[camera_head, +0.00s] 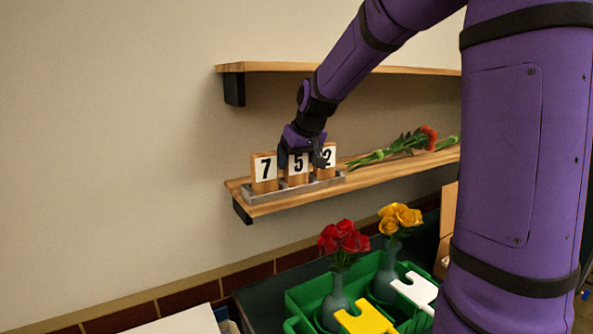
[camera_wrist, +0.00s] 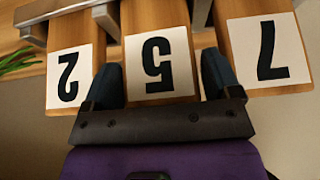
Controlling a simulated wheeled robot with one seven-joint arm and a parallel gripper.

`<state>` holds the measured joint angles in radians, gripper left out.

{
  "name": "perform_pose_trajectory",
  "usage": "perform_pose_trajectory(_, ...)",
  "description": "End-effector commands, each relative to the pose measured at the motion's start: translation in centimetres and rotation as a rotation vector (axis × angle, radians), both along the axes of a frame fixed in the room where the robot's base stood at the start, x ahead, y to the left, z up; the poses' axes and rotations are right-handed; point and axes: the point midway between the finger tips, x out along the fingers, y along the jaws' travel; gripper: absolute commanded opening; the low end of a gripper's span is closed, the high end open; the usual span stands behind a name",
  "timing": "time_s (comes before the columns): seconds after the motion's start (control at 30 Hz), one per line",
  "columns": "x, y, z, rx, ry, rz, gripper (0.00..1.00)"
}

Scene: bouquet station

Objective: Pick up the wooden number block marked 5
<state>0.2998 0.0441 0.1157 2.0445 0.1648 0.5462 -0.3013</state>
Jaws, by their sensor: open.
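The wooden block marked 5 (camera_head: 298,168) stands in the middle of a grey tray on the lower shelf, between the block marked 7 (camera_head: 264,172) and the block marked 2 (camera_head: 327,160). In the wrist view the block marked 5 (camera_wrist: 158,62) appears upside down. My gripper (camera_wrist: 160,80) is open, with one dark finger on each side of this block, in the gaps beside its neighbours. I cannot tell whether the fingers touch it. In the head view my gripper (camera_head: 304,154) covers part of the blocks' upper ends.
The block marked 2 (camera_wrist: 70,75) and the block marked 7 (camera_wrist: 266,50) stand close to the fingers. The grey tray (camera_head: 300,188) has a low rim. Flowers (camera_head: 400,145) lie farther right on the lower shelf (camera_head: 405,165). An upper shelf (camera_head: 270,67) runs above. A green crate (camera_head: 300,300) with vases is below.

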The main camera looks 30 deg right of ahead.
Motion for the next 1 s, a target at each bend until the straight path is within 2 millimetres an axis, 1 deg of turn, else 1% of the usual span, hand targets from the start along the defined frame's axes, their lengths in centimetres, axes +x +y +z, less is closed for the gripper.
perform_pose_trajectory(0.1,0.3,0.0,-0.6,0.0,0.0,0.0,0.83)
perform_pose_trajectory(0.3,0.4,0.0,-0.6,0.0,-0.001,0.0,0.83)
perform_pose_trajectory(0.33,0.3,0.0,-0.6,0.0,-0.001,0.0,0.81)
perform_pose_trajectory(0.37,0.3,0.0,-0.6,0.0,-0.001,0.0,0.74)
perform_pose_trajectory(0.4,0.3,0.0,-0.6,0.0,-0.001,0.0,0.65)
perform_pose_trajectory(0.47,0.3,0.0,-0.6,0.0,-0.001,0.0,0.51)
perform_pose_trajectory(0.5,0.3,0.0,-0.6,0.0,-0.001,0.0,0.46)
perform_pose_trajectory(0.83,0.3,0.0,-0.4,0.0,-0.001,0.0,0.46)
perform_pose_trajectory(1.0,0.3,0.0,0.7,-0.001,-0.003,0.0,0.46)
